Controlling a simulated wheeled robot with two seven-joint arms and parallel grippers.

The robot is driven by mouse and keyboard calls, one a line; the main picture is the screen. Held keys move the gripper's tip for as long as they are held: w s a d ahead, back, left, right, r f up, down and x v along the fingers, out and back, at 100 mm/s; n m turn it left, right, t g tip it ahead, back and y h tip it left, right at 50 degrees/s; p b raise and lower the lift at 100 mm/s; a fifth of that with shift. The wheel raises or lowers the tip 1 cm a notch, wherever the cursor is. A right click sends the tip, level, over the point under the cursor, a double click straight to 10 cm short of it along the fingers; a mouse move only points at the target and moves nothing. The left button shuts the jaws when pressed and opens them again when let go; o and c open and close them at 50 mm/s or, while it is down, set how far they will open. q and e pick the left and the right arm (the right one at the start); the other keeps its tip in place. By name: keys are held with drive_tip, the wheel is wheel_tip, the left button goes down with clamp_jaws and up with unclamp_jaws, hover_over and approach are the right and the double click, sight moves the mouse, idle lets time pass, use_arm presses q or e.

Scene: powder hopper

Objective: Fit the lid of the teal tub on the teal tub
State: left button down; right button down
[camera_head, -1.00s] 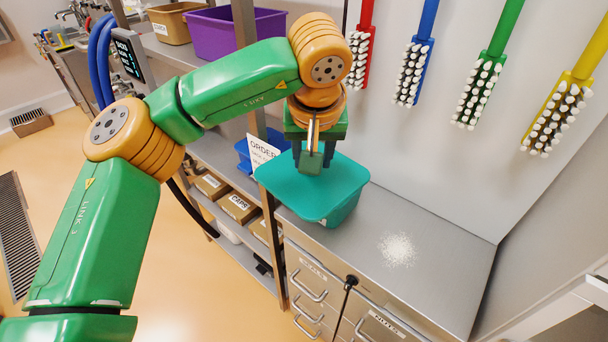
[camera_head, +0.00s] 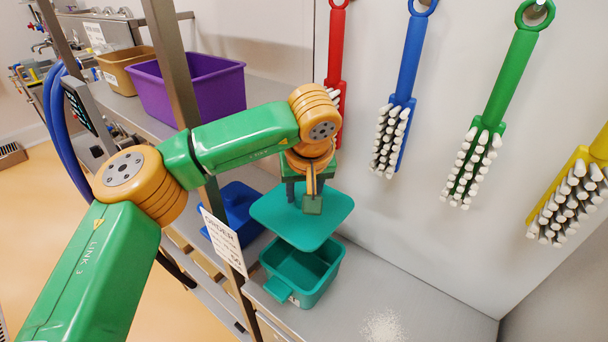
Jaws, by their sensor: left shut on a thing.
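The teal tub (camera_head: 320,284) stands upright and open on the steel counter, with its handle tab toward the lower left. My left gripper (camera_head: 311,205) is shut on the teal lid (camera_head: 279,218), and the fingers hide the grip point. The lid hangs above the tub and apart from it, shifted a little toward the back left. Part of the tub's inside shows below the lid's near edge. The lid covers the tub's back edge from view. My right gripper is not in view.
A blue tub (camera_head: 231,199) sits behind a post with an order card (camera_head: 222,240), left of the teal tub. White powder (camera_head: 384,326) lies on the counter (camera_head: 425,310). Red, blue, green and yellow brushes hang on the wall. A purple bin (camera_head: 190,88) stands on the shelf.

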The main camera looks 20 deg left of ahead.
sight(306, 228)
use_arm(q)
drive_tip(key=f, duration=0.2)
drive_tip(key=f+b, duration=0.1)
drive_tip(key=f, duration=0.1)
drive_tip(key=s+f, duration=0.1)
drive_tip(key=f, duration=0.2)
drive_tip(key=shift+f+b, duration=0.1)
drive_tip(key=shift+b, duration=0.3)
wheel_tip(306, 228, down, 6)
drive_tip(key=b, duration=0.5)
drive_tip(key=shift+w+f, duration=0.2)
drive_tip(key=shift+f, duration=0.05)
drive_tip(key=shift+c, duration=1.6)
unclamp_jaws()
drive_tip(key=b+v, duration=0.2)
drive_tip(key=v, duration=0.4)
drive_tip(key=shift+s+d+r, duration=0.15)
drive_tip(key=shift+s+r, duration=0.05)
drive_tip(key=shift+r, duration=0.05)
drive_tip(key=shift+s+r, duration=0.15)
drive_tip(key=shift+r, duration=0.2)
